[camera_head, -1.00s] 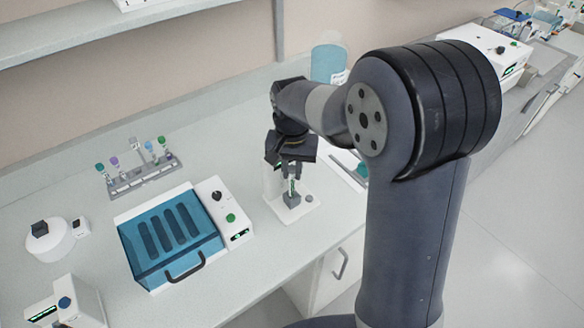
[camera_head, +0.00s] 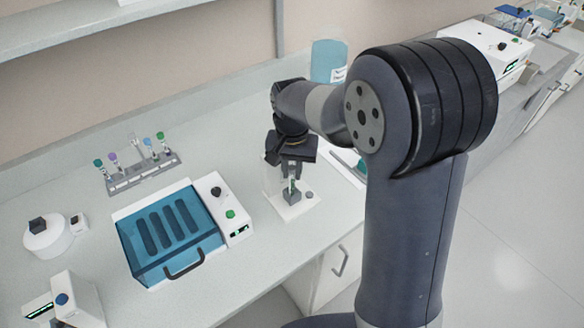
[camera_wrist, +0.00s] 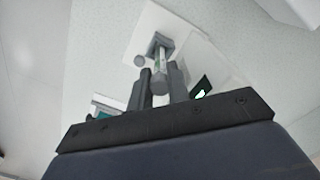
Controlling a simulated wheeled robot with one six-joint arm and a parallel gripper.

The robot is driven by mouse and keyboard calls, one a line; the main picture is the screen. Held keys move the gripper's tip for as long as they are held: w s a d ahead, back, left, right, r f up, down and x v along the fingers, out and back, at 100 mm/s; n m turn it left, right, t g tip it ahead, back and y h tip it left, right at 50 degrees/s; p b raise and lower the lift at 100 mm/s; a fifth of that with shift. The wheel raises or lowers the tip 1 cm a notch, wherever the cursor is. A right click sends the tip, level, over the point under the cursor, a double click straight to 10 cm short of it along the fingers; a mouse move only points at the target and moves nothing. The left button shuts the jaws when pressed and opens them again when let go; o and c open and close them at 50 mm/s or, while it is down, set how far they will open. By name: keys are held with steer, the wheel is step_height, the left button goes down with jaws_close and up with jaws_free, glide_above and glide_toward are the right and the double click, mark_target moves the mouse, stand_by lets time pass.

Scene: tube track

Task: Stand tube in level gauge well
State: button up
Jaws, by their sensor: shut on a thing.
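My gripper (camera_head: 291,176) is shut on a slim clear tube (camera_head: 292,187) and holds it about upright over the level gauge. The tube also shows between the two fingers in the wrist view (camera_wrist: 159,67), with a rounded grey cap nearest the camera. The level gauge is a white stand with a flat base (camera_head: 284,208) and a small grey block, its well (camera_head: 291,197). In the wrist view the tube's far end meets the grey well (camera_wrist: 158,43). I cannot tell whether the tube's bottom is inside the well or just above it.
A blue-lidded box (camera_head: 150,258) with a front handle stands left of the gauge. A grey rack (camera_head: 144,175) with several capped tubes is behind it. A round white device (camera_head: 48,238) sits far left. A blue bottle (camera_head: 327,62) stands behind my arm.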

steer(key=o, duration=0.9)
steer(key=shift+r, duration=0.1)
step_height(320, 180, up, 8)
steer(key=p, duration=0.7)
steer(key=shift+r, duration=0.2)
steer(key=shift+r+b, duration=0.3)
steer(key=shift+r, duration=0.8)
